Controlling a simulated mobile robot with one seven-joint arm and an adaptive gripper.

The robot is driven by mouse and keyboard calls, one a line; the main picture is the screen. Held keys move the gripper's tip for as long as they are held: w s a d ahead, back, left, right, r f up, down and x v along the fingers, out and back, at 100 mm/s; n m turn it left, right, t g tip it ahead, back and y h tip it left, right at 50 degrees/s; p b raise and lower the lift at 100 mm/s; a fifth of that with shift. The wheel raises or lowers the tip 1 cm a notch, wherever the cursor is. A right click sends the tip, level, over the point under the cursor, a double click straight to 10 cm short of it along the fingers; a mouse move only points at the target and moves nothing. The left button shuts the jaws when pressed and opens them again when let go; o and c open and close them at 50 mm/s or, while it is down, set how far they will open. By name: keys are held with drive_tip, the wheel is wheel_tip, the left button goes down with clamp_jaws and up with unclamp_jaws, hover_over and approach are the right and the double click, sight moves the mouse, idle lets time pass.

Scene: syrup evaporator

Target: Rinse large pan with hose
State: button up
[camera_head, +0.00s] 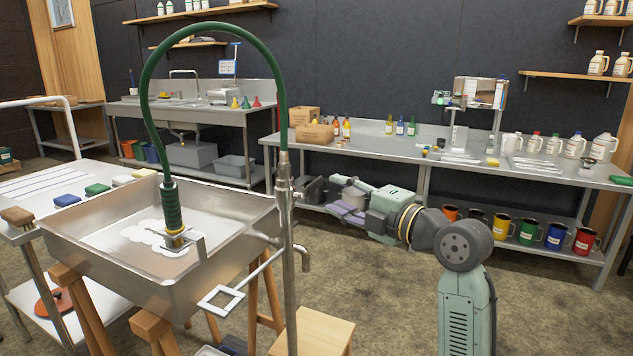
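The large pan (217,201) is a wide, shallow steel basin on wooden trestles at the front left. Whitish patches (140,234) lie on its floor. The green hose (222,31) arches from a steel post (285,205) at the pan's right side and hangs down over the pan. Its dark green ribbed handle (171,205) hangs upright, its lower end at a metal bracket above the pan floor. My gripper (335,196) is right of the post, apart from hose and pan, pointing left. Its fingers look spread, with nothing clearly held; background clutter makes the tips hard to see.
A side table (20,190) left of the pan holds a brush (17,216) and several coloured blocks. A wooden stool (318,330) stands front right of the pan. A long steel counter (470,168) with bottles and jugs runs along the back. Open floor lies centre right.

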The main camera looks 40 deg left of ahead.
sight(317, 185)
drive_tip(key=a, duration=0.2)
drive_tip(key=w+a+p, duration=0.1)
drive_tip(key=a, duration=0.2)
drive_tip(key=a+p, duration=0.1)
drive_tip(key=a, duration=0.1)
drive_tip(key=shift+w+a, duration=0.15)
drive_tip(key=shift+a, duration=0.1)
drive_tip(key=shift+c, duration=0.3)
clamp_jaws()
